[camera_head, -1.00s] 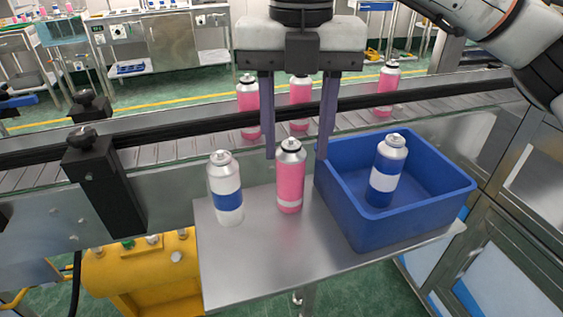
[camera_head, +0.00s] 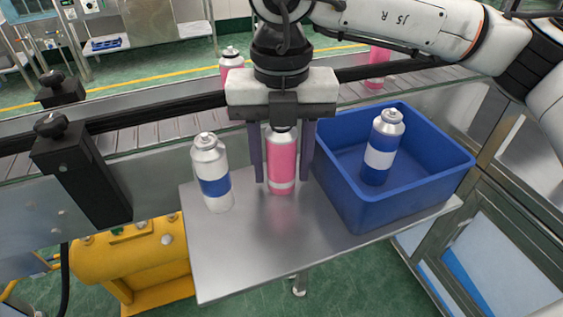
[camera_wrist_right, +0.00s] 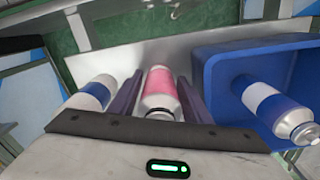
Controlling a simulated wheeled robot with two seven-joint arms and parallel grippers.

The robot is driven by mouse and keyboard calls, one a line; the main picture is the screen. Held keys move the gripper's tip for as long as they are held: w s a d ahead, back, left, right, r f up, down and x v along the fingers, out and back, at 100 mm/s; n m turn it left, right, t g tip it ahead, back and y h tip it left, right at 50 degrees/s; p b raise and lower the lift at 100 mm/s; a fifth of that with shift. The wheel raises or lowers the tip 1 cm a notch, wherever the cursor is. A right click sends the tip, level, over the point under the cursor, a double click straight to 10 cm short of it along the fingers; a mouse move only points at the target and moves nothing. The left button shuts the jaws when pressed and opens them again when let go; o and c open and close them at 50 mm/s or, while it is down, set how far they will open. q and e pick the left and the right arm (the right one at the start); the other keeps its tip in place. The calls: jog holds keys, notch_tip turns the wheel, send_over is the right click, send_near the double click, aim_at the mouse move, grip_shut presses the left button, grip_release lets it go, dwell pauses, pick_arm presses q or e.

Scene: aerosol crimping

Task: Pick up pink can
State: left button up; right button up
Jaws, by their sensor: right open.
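The pink can (camera_head: 281,163) stands upright on the metal shelf (camera_head: 255,255). Its top is hidden behind my right gripper in the head view. My right gripper (camera_head: 281,180) points down with its fingers on either side of the can. It is open, and the wrist view (camera_wrist_right: 161,85) shows the pink can (camera_wrist_right: 160,88) between the two fingers, with narrow gaps beside it. My left gripper is not in view.
A white can with a blue band (camera_head: 213,177) stands close left of the gripper. A blue bin (camera_head: 390,205) with a blue-and-white can (camera_head: 382,148) inside is close right. Behind runs a conveyor (camera_head: 150,132) with more pink cans (camera_head: 231,62) and a black rail.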

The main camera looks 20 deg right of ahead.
jog(key=shift+f, duration=0.2)
jog(key=c, duration=0.8)
